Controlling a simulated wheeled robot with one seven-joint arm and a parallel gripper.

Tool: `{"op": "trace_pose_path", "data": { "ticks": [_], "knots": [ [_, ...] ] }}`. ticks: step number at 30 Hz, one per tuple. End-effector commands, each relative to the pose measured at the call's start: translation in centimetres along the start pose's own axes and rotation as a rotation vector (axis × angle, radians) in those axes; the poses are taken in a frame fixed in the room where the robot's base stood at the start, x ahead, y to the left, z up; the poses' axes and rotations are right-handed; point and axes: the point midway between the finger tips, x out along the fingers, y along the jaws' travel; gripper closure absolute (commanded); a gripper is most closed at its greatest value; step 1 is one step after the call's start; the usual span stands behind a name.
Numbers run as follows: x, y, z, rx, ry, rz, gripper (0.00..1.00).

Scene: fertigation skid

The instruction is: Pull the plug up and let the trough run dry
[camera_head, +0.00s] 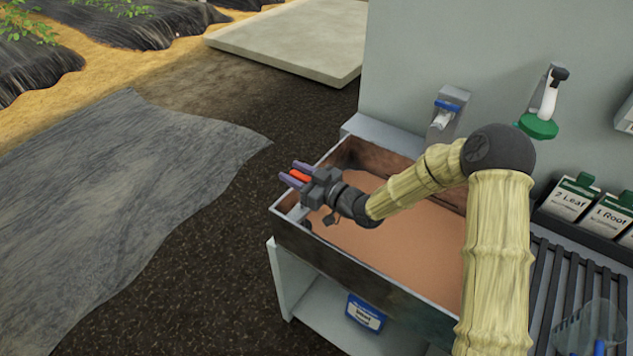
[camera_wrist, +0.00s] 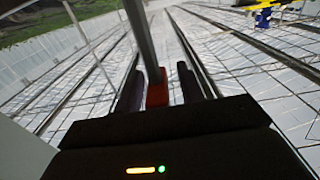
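The trough (camera_head: 352,262) is a long box with dark walls and a flat orange-brown surface inside; I cannot tell how deep any liquid is. My gripper (camera_head: 294,176) is above the trough's left end, pointing left past the rim. A red-orange piece, apparently the plug (camera_head: 299,175), is between its two purple fingers, clear of the trough. In the wrist view the plug (camera_wrist: 157,88) sits between the fingers (camera_wrist: 160,92), with a grey bar running up from it. A small dark spot (camera_head: 307,226) shows in the trough's near left corner, possibly the drain.
A blue-topped tap (camera_head: 446,108) is on the wall behind the trough. A green-based fitting (camera_head: 538,126) and labelled boxes (camera_head: 575,197) are to the right, beside a slatted rack (camera_head: 567,290). A blue-labelled container (camera_head: 365,313) is below. Floor left of the trough is open.

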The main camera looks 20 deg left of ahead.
Motion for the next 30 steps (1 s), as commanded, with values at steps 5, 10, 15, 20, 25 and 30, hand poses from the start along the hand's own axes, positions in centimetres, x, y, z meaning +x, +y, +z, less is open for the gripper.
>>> {"op": "trace_pose_path", "data": {
  "ticks": [5, 10, 15, 20, 25, 30],
  "knots": [
    [-2.1, 0.1, 0.1, -0.001, -0.002, 0.003, 0.62],
    [-5.4, 0.1, 0.1, 0.0, -0.002, 0.004, 0.62],
    [-8.8, 0.1, 0.1, -0.001, -0.001, 0.004, 0.62],
    [-12.1, 0.2, 0.1, -0.001, -0.002, 0.005, 0.62],
    [-15.2, 0.1, 0.1, -0.001, -0.002, 0.004, 0.62],
    [-16.9, 0.0, 0.1, 0.0, -0.001, 0.002, 0.62]
  ]
}}
